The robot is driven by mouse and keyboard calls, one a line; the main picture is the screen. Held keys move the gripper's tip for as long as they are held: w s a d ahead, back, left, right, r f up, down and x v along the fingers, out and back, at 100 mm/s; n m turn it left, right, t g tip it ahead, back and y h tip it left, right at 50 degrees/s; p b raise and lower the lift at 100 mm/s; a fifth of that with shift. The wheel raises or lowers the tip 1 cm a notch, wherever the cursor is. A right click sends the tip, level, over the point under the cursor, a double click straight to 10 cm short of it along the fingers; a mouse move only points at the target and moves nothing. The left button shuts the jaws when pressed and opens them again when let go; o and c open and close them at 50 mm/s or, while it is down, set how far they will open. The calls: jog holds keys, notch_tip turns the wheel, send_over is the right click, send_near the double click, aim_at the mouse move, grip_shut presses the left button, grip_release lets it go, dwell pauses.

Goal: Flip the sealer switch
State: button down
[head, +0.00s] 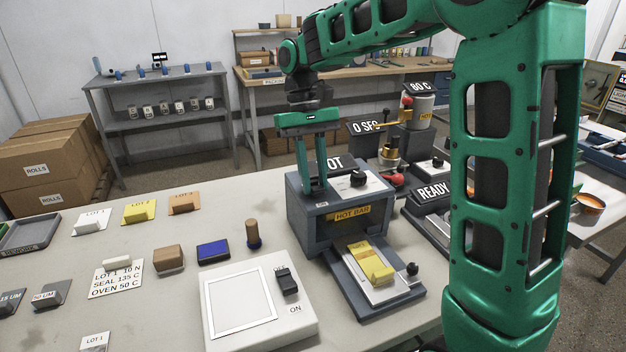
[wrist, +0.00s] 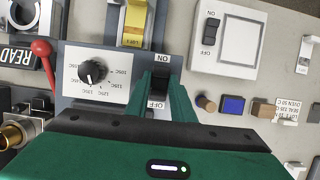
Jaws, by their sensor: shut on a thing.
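The sealer (head: 338,230) is a grey box with a yellow HOT BAR label, standing on the bench in the head view. Its black switch (wrist: 160,84) sits between ON and OFF labels on the top face in the wrist view. My gripper (head: 316,188) points down over the left part of the sealer's top. In the wrist view my gripper (wrist: 161,78) has one finger on each side of the switch and is shut on it. The fingers hide the switch in the head view, and which way it is set cannot be told.
A black dial (wrist: 92,71) stands beside the switch on the sealer. A yellow lot piece (head: 371,262) lies on the plate in front. A white panel (head: 222,343) with its own ON/OFF switch (head: 287,281) lies nearer. A READY display (head: 432,192) stands to the right.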

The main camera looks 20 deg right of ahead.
jog(key=shift+w+g, duration=0.2)
jog(key=shift+g, duration=0.3)
jog(key=c, duration=1.5)
grip_release()
